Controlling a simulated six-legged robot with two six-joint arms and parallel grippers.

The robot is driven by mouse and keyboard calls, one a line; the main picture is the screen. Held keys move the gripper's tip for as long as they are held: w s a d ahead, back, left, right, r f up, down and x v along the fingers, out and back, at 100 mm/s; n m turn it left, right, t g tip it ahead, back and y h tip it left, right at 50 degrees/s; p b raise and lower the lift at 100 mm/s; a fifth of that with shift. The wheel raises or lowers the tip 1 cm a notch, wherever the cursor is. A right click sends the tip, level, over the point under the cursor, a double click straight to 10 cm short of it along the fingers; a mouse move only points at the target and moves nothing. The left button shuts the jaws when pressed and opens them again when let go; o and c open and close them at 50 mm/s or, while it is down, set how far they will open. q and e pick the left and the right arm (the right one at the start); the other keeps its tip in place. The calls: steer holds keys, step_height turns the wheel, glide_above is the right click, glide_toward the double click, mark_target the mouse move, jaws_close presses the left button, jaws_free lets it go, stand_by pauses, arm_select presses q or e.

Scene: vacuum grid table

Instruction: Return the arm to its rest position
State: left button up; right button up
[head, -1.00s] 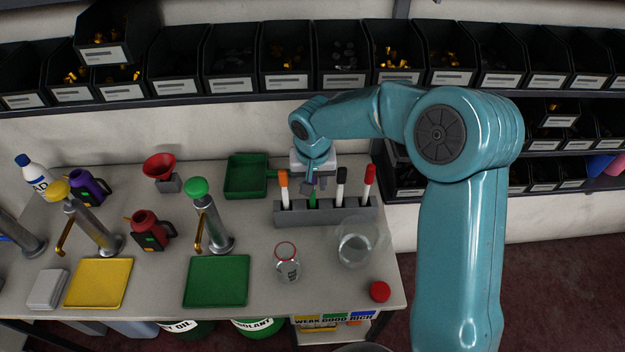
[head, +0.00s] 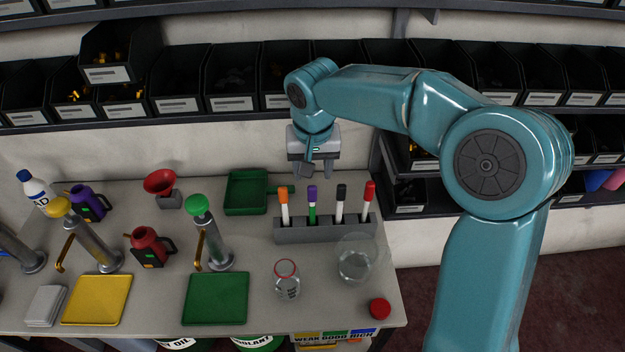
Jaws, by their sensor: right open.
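My right arm (head: 440,110) is teal and reaches in from the right, bent at the elbow. My right gripper (head: 318,174) points down, open and empty, above and behind the grey marker rack (head: 318,231). The rack holds an orange-capped marker (head: 284,205), a purple-capped marker (head: 312,206), a black-capped marker (head: 340,203) and a red-capped marker (head: 368,200), all upright. The gripper is apart from the markers. My left gripper is out of view.
A green tray (head: 240,208) lies left of the rack. A glass jar (head: 287,287), a round clear vessel (head: 355,262) and a red cap (head: 380,308) stand in front. Shelf bins (head: 176,92) line the wall behind. Pump bottles (head: 97,245) stand at left.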

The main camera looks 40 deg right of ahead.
steer(key=shift+s+r, duration=0.1)
steer(key=shift+r, duration=0.3)
